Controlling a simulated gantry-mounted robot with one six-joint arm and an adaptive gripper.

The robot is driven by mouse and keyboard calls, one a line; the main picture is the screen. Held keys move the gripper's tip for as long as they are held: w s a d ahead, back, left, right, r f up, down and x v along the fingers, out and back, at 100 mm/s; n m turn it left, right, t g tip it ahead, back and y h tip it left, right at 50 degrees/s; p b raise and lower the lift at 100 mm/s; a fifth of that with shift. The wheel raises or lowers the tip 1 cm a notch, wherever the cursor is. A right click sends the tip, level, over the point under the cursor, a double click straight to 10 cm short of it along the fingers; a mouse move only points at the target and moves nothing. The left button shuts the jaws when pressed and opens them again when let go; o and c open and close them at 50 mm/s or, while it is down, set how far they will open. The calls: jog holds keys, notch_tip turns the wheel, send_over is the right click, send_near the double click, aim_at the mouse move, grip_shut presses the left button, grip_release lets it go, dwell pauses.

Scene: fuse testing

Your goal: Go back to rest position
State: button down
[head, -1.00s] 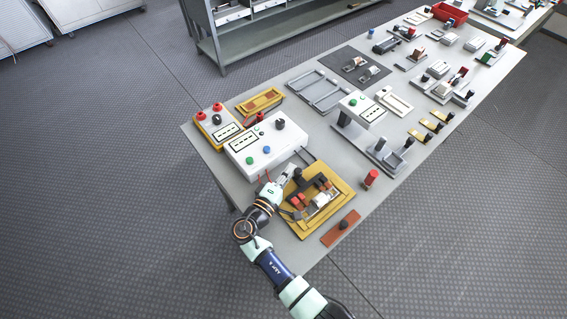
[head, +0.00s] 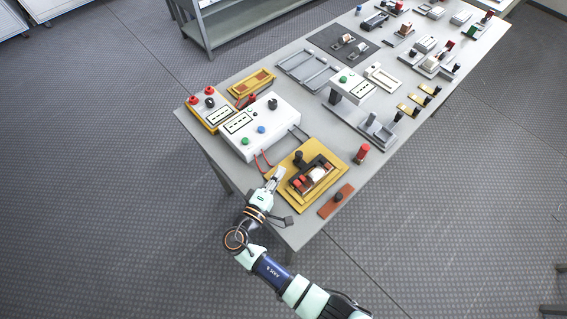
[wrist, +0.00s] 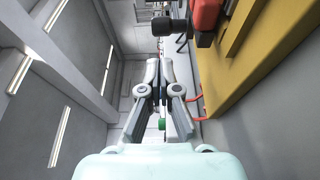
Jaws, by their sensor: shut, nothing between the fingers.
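My gripper (head: 277,174) is at the near left edge of the yellow fixture plate (head: 325,199), in front of the white tester box. It is shut and holds nothing. In the wrist view my gripper (wrist: 163,95) points forward with its fingers together. The yellow fixture (wrist: 243,62) is at the right of that view, with a red part and a black knob at its top. My arm reaches up from the bottom of the head view, past the table's near edge.
The white tester box (head: 250,128) with green and blue buttons stands behind my gripper. Trays and several devices fill the table (head: 300,228) farther back. Open floor lies left.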

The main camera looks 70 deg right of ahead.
jog(key=a, duration=0.2)
jog(key=shift+w+a, duration=0.25)
jog(key=shift+a, duration=0.05)
jog(key=shift+d, duration=0.1)
dwell(0.3)
